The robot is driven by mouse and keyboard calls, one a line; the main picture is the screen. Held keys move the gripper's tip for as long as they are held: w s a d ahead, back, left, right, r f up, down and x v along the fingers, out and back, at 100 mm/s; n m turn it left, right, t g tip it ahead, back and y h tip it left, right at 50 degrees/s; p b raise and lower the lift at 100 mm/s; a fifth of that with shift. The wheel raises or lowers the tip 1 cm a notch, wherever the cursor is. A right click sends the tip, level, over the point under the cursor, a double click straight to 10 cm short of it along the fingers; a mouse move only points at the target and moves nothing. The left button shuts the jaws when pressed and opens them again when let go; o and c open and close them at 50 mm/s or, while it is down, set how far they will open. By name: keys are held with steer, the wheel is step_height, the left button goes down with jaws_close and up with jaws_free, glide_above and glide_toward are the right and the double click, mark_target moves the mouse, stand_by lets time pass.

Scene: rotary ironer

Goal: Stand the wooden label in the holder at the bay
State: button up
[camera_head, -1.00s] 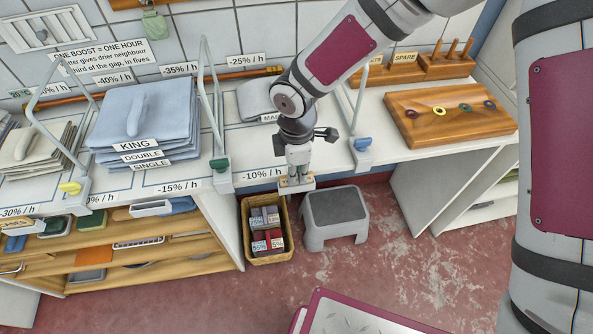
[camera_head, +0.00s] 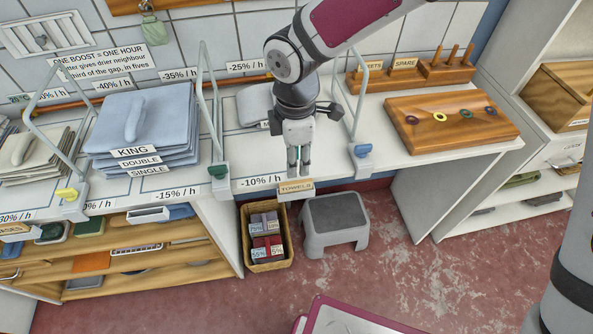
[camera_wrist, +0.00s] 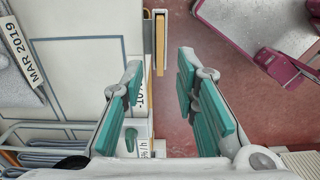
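The wooden label (camera_head: 296,187), reading TOWELS, stands upright at the front edge of the counter, at the bay marked -10% / h. It appears to sit in a pale holder (camera_head: 297,195), mostly hidden behind it. In the wrist view the label (camera_wrist: 160,42) shows edge-on as a thin tan strip beside the white counter edge. My gripper (camera_head: 299,172) is just above and behind the label in the head view. In the wrist view my gripper (camera_wrist: 160,72) has its teal-padded fingers spread, with nothing held between them. The label lies beyond the fingertips, apart from them.
A grey folded pile (camera_head: 256,103) lies behind my gripper. Wire dividers with a green clip (camera_head: 218,172) and a blue clip (camera_head: 362,151) flank the bay. Below are a basket (camera_head: 269,266) and a grey step stool (camera_head: 335,222). A wooden ring board (camera_head: 452,121) is at right.

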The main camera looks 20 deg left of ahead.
steer(key=shift+r, duration=2.2)
steer(key=d+r+m+t+h, duration=0.1)
steer(key=d+r+m, duration=0.55)
steer(key=d, duration=0.45)
steer(key=d+r+m+t, duration=0.2)
steer(key=d+r+m, duration=0.45)
steer(key=d, duration=0.35)
steer(key=s+d+r+m+t+y, duration=0.1)
steer(key=s+d+r+m, duration=0.4)
steer(key=s+d+m, duration=0.5)
steer(key=d+m+t, duration=0.1)
steer(key=d, duration=0.2)
steer(key=shift+s+d, duration=0.15)
steer(key=shift+s, duration=0.15)
